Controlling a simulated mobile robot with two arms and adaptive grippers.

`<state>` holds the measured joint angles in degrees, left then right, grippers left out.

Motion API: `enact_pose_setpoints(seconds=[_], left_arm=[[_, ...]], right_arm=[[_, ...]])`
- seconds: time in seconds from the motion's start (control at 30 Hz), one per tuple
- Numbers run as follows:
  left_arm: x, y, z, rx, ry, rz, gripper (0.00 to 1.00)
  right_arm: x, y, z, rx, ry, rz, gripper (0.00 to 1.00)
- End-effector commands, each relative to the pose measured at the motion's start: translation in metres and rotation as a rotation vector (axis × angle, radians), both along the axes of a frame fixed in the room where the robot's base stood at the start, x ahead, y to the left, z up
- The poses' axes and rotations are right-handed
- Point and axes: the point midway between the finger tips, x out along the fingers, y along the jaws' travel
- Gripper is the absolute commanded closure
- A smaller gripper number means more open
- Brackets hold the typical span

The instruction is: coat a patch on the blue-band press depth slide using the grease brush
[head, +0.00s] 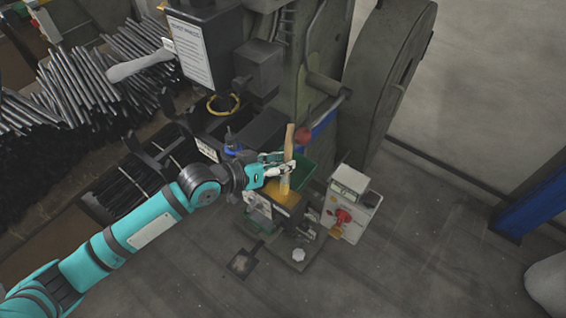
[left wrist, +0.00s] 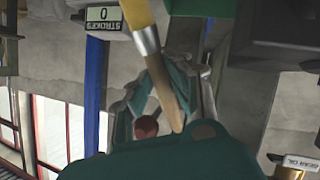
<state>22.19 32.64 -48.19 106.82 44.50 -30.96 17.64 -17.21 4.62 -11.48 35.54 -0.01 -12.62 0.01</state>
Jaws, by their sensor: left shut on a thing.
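My left gripper (head: 284,167) is shut on the wooden handle of the grease brush (head: 289,143). The brush is nearly upright, with its handle end up and its bristle end down. In the left wrist view the brush (left wrist: 148,42) shows its handle between my fingers, a metal ferrule and yellow bristles cut off by the top edge. The bristle end is over or at a yellow-orange surface (head: 292,197) at the press front; I cannot tell whether they touch. A blue band (head: 323,123) shows on the press behind. The depth slide is not clearly distinguishable. My right gripper is out of view.
A grey control box with a red knob (head: 343,216) stands to the right. A large wheel (head: 392,75) rises behind. Dark rods (head: 120,75) are stacked at left.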

Motion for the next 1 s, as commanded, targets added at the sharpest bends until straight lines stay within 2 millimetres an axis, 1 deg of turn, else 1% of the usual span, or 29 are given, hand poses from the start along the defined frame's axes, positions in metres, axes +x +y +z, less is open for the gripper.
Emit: enact_pose_setpoints(seconds=[0.03, 0.1, 0.5, 0.6, 0.87, 1.0], left_arm=[[0.000, 0.000, 0.008, -0.001, -0.001, 0.000, 1.00], [0.000, 0.000, 0.016, -0.001, -0.001, 0.000, 1.00], [0.000, 0.000, 0.056, -0.001, -0.001, 0.000, 1.00], [0.000, 0.000, 0.059, -0.001, 0.000, 0.001, 1.00], [0.000, 0.000, 0.057, -0.001, -0.001, 0.000, 1.00], [0.000, 0.000, 0.063, -0.001, -0.001, 0.000, 1.00]], right_arm=[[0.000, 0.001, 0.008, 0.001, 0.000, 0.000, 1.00], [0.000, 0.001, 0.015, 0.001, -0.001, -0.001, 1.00], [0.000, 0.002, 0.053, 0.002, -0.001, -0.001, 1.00], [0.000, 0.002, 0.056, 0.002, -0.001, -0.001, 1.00], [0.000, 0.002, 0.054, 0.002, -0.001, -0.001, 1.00], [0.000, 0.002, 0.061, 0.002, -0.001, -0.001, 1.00]])
